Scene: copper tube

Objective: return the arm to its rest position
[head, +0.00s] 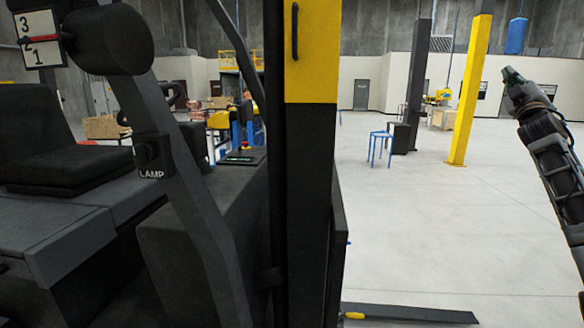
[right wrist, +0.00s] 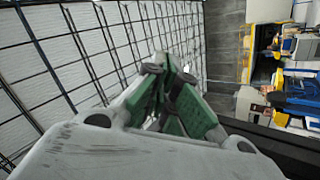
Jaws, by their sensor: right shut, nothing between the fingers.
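My right gripper (head: 512,78) is raised at the right edge of the head view, at the end of my dark arm, which comes up from the lower right. It is apart from everything around it, over the open floor. In the right wrist view its green-padded fingers (right wrist: 170,88) are closed together with nothing between them. My left gripper does not show in either view.
A dark vehicle with a black seat (head: 55,135) and a lever marked LAMP fills the left. A yellow-and-black post (head: 311,50) stands at the middle. A yellow pillar (head: 470,85) and a blue stool (head: 381,140) stand farther off. The pale floor (head: 430,220) at right is mostly clear.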

